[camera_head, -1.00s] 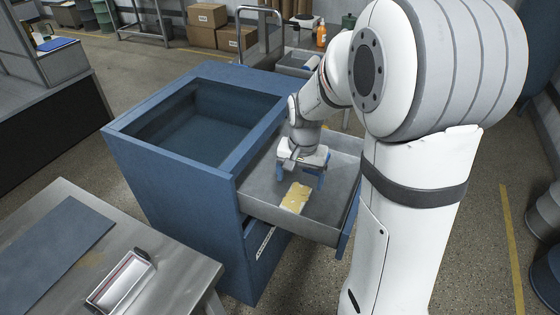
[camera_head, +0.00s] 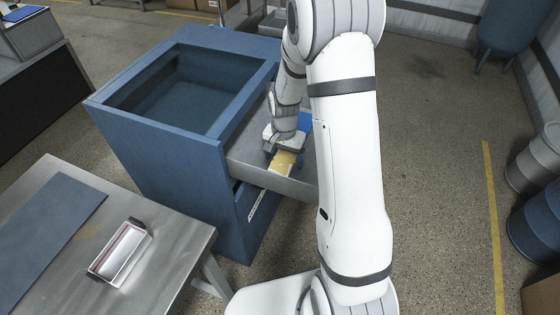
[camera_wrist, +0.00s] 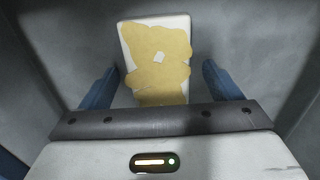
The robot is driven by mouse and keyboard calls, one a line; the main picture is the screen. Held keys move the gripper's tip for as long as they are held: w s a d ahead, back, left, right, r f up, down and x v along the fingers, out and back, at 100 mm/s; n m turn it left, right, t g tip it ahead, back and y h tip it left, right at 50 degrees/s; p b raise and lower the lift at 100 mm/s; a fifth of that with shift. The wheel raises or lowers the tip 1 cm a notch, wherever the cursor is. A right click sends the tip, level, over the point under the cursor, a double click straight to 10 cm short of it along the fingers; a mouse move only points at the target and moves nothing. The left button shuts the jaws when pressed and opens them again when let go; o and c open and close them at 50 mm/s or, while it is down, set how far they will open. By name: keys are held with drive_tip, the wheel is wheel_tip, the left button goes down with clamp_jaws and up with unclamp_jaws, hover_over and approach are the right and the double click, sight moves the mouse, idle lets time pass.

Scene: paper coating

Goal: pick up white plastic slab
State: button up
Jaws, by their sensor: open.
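The white plastic slab (camera_wrist: 128,42) lies flat in the open grey drawer (camera_head: 250,155). Uneven yellow patches cover most of its top, with white showing at the edges and in a small spot. In the head view the slab (camera_head: 284,162) shows only in part, beside my gripper (camera_head: 288,140). In the wrist view my gripper (camera_wrist: 160,72) is open, one blue finger on each side of the slab, with gaps between. The slab's near end is hidden behind the gripper body.
The drawer belongs to a blue cabinet (camera_head: 160,150) with an open, recessed top. The drawer walls stand close around my gripper. A metal table (camera_head: 165,235) with a small open tray (camera_head: 120,252) and a dark blue mat (camera_head: 45,225) is at front left.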

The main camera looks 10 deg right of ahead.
drive_tip(key=shift+c, duration=0.3)
drive_tip(key=c, duration=1.1)
